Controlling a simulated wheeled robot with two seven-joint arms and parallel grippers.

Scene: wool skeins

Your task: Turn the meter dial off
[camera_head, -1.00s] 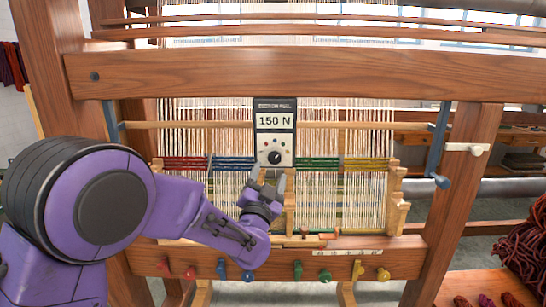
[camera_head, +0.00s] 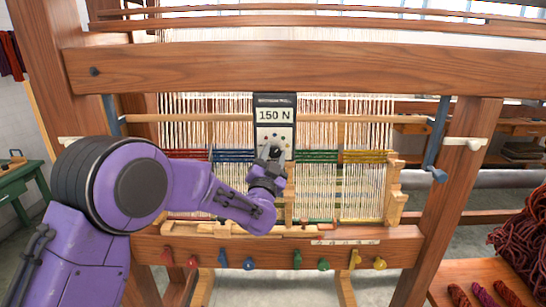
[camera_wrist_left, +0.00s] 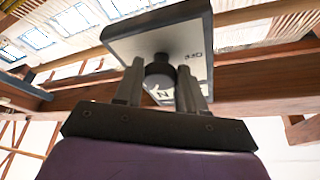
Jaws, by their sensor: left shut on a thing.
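The meter (camera_head: 274,136) is a small box with a white face and dark top, upright in front of the loom's warp threads. Its display reads 150 N. My left gripper (camera_head: 269,154) is at the lower part of the meter's face and hides most of the dial there. In the left wrist view the black round dial (camera_wrist_left: 159,72) sits between the two fingers of my left gripper (camera_wrist_left: 160,88), which is shut on it. The meter's face (camera_wrist_left: 195,45) shows behind the dial. The dial's pointer mark cannot be made out. My right gripper is not in view.
The wooden loom frame surrounds the meter, with a thick top beam (camera_head: 290,72) and a lower beam (camera_head: 335,250) bearing several coloured pegs. Coloured yarn bands cross the warp beside the meter. Dark red wool (camera_head: 522,245) lies at right. A green table (camera_head: 18,185) stands at left.

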